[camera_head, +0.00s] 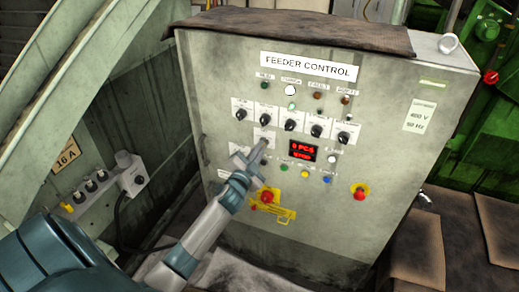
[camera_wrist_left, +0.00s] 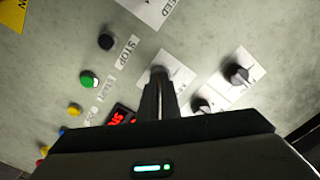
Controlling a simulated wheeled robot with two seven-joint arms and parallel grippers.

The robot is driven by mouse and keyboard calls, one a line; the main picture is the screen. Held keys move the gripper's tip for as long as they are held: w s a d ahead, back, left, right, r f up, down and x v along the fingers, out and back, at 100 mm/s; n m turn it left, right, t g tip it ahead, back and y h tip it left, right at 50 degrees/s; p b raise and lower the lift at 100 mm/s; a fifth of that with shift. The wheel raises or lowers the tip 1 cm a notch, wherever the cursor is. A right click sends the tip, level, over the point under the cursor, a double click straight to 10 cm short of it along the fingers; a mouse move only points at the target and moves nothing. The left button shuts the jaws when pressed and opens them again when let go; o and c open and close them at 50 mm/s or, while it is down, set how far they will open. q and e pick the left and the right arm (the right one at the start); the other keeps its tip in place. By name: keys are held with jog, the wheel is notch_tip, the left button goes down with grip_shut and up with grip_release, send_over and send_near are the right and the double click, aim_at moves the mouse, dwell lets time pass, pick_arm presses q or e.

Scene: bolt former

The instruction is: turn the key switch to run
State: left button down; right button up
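The feeder control cabinet (camera_head: 385,165) stands in the middle of the head view. A small white switch plate (camera_head: 265,133) sits below the upper row of knobs; it looks like the key switch's plate. It also shows in the left wrist view (camera_wrist_left: 181,74). My left gripper (camera_head: 262,146) reaches up from the lower left to this plate. In the left wrist view its fingers (camera_wrist_left: 158,78) are close together, with their tips at the dark switch piece on the plate. They seem closed on it and hide most of it, so its setting is unreadable. My right gripper is not in view.
Black knobs (camera_head: 291,120) line the panel just above. A red display (camera_head: 303,150) and small buttons (camera_head: 327,179) lie to the right and below. A yellow lockout piece (camera_head: 285,215) sits below my gripper.

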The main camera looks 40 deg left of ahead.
pick_arm(q)
jog(key=c, duration=2)
grip_release()
jog(key=b+v, duration=0.4)
jog(key=v, duration=1.3)
jog(key=shift+s+b, duration=0.2)
jog(key=shift+b, duration=0.1)
